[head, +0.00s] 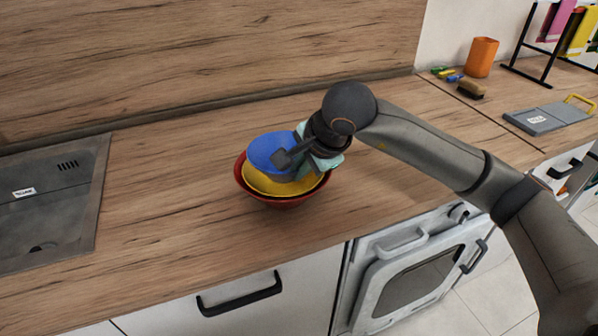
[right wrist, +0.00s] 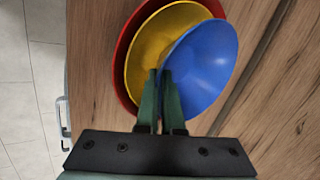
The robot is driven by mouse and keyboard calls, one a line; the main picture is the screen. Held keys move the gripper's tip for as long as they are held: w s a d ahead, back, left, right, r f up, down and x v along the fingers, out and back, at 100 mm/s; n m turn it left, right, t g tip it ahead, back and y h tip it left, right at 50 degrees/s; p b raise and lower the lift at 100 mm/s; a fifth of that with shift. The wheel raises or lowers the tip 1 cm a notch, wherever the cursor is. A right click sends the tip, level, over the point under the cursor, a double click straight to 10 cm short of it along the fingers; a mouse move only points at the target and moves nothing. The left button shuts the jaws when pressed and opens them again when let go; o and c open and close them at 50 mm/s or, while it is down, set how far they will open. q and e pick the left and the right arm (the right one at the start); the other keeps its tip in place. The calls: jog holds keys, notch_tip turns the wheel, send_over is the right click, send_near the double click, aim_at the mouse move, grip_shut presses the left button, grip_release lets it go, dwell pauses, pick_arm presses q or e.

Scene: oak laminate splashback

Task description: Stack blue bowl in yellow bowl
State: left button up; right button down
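The blue bowl (head: 266,148) is over the back part of the yellow bowl (head: 262,185), which sits inside a red bowl (head: 270,199) on the counter. In the right wrist view, the blue bowl (right wrist: 207,62) is offset to the right of the yellow bowl (right wrist: 140,62) and covers part of it. The red bowl (right wrist: 122,50) shows around the yellow one. My right gripper (head: 287,160) is at the blue bowl's near right side. Its two fingers (right wrist: 161,75) are close together on the blue rim. Whether the blue bowl touches the yellow one is hidden. My left gripper is out of view.
An orange cup (head: 481,57), a brush (head: 470,89), a grey board (head: 550,118) and a black rack (head: 540,50) are at the far right. The counter around the bowls is clear.

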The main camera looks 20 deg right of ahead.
jog(key=shift+f, duration=0.5)
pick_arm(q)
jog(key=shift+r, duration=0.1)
pick_arm(e)
jog(key=shift+f, duration=0.1)
jog(key=shift+f+b, duration=0.3)
jog(key=shift+b, duration=0.15)
jog(key=shift+f+b, duration=0.25)
jog(key=shift+b, duration=0.1)
jog(key=c, duration=1.5)
grip_release()
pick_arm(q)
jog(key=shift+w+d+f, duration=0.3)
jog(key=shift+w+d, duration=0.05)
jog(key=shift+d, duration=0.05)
pick_arm(e)
jog(key=o, duration=0.4)
jog(key=shift+o, duration=0.2)
